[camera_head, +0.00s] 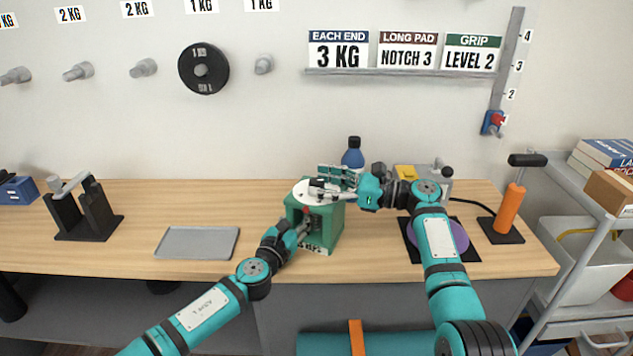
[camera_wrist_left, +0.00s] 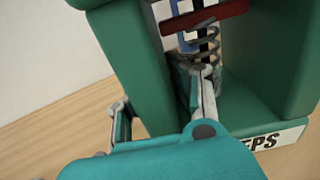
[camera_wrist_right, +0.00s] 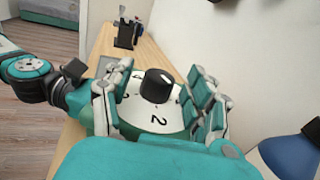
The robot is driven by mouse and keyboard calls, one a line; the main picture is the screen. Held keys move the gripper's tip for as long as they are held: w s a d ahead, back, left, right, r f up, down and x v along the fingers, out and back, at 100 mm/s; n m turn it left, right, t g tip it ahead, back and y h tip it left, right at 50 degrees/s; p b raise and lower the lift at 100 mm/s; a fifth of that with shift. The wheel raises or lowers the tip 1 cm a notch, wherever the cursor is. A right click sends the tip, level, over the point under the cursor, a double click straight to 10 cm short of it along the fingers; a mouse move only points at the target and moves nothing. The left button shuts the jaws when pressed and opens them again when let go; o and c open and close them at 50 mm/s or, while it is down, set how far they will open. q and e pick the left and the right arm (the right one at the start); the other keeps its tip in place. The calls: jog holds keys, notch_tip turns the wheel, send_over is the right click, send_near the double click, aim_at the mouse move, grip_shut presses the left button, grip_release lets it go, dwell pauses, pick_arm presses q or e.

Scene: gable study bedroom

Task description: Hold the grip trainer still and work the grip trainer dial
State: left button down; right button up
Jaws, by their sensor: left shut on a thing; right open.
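The green grip trainer (camera_head: 334,232) stands on the desk, with a spring (camera_wrist_left: 207,47) and a red bar (camera_wrist_left: 205,17) inside its frame. My left gripper (camera_head: 304,228) is shut on one green side wall (camera_wrist_left: 137,60), one finger outside and one inside. On top is the white dial (camera_head: 301,195), with a black knob (camera_wrist_right: 157,86) and a "2" facing the right wrist camera. My right gripper (camera_head: 333,184) is open, its fingers on either side of the knob, with gaps visible. Where the dial's pointer stands is unclear.
A wall card reads "GRIP LEVEL 2" (camera_head: 471,55). A blue bottle (camera_head: 353,154) stands behind the trainer.

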jog(key=shift+x, duration=0.9)
jog(key=shift+c, duration=0.3)
grip_shut()
